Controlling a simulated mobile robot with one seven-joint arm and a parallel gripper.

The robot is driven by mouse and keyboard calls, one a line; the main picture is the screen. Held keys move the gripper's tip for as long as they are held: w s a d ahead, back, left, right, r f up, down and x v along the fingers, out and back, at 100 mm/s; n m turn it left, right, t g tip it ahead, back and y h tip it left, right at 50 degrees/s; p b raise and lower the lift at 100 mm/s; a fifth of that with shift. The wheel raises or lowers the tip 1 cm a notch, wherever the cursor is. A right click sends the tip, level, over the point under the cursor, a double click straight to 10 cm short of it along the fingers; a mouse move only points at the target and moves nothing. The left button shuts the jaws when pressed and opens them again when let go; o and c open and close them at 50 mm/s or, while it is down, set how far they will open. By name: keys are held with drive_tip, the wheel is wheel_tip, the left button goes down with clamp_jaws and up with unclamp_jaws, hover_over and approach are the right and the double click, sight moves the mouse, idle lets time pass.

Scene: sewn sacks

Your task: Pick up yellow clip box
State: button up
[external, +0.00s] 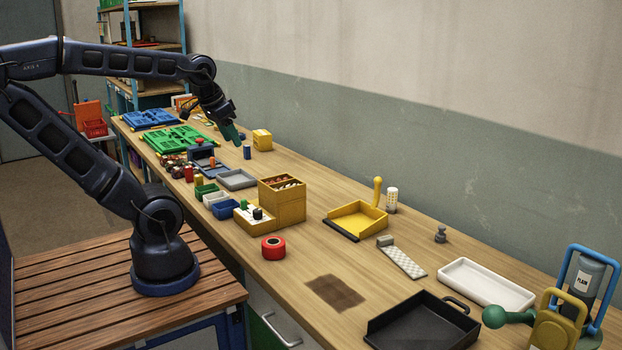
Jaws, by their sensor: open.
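A small yellow box (262,140) with a marking on its front stands upright on the wooden workbench (330,280), near the wall; it looks like the clip box, but the marking is too small to read. My gripper (233,136) points down above the bench, just left of this box and apart from it. A small dark blue cylinder (247,152) stands just below the fingertips, in front of the yellow box. A larger ochre box (282,207) with compartments stands nearer the camera.
Green (180,139) and blue (150,119) trays lie at the far end. A grey tray (236,180), small coloured bins and a red tape roll (273,247) lie along the front. A yellow dustpan (357,220), white tray (486,285) and black tray (422,325) lie nearer.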

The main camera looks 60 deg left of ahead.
drive_tip(key=shift+o, duration=0.5)
drive_tip(key=w+a+f+n+g, duration=0.1)
drive_tip(key=w+a+f+n, duration=0.1)
drive_tip(key=w+a+n, duration=0.55)
drive_tip(key=n+g, duration=0.4)
drive_tip(key=n, duration=0.7)
approach(199, 180)
drive_tip(key=shift+w+a+r, duration=0.1)
drive_tip(key=shift+a+r, duration=0.05)
drive_tip(key=shift+a, duration=0.6)
drive_tip(key=shift+a+f, duration=0.1)
drive_tip(key=shift+f, duration=0.2)
drive_tip(key=shift+d+f, duration=0.2)
drive_tip(key=shift+f, duration=4.95)
